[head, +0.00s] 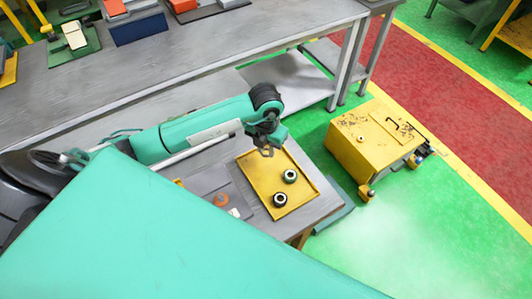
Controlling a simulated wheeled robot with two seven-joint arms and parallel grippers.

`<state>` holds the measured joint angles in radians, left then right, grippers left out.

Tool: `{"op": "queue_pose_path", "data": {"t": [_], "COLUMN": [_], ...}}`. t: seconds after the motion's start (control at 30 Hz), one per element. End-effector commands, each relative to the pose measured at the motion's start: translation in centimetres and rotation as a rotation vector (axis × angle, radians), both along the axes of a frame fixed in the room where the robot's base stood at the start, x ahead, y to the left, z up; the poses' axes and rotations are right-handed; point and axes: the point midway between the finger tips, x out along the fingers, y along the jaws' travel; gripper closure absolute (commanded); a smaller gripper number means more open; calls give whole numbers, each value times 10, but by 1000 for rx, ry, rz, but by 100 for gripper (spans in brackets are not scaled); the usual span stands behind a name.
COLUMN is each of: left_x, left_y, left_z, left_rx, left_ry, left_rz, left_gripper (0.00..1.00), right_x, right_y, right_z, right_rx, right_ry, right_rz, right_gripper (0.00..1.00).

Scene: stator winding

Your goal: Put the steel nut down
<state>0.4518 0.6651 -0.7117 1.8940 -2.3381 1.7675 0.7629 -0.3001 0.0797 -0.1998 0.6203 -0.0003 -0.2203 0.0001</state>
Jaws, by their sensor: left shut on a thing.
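My left gripper (267,150) reaches in from the left and hangs over the far edge of a yellow tray (262,177). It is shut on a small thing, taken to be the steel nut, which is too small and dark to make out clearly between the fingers. Two dark round parts with pale centres sit in the tray: one near the middle right (290,176) and one nearer the front (280,199). Both are apart from the gripper. My right gripper is not in view.
The tray lies on a small grey table (325,203). Left of it are a grey plate (207,180) and an orange round part (221,199). A long grey bench (190,58) runs behind. A yellow wheeled box (365,140) stands on the floor at right.

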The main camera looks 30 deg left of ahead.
Motion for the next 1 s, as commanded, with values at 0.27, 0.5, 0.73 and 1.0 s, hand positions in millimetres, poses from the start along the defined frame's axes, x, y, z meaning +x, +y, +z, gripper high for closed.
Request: {"op": "queue_pose_path", "data": {"t": [0.27,0.5,0.73,1.0], "left_x": [-1,0,0,0], "left_y": [0,0,0,0], "left_z": [-33,-46,-49,-48], "left_rx": [-1,0,0,0], "left_ry": [2,-2,-2,-1], "left_rz": [1,-1,-1,-1], "left_gripper": [97,97,97,52], "right_x": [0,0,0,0], "right_y": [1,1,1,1], "right_z": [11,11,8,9], "right_rx": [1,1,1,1], "right_ry": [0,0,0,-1], "right_rz": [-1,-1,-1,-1], "right_gripper": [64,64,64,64]}}
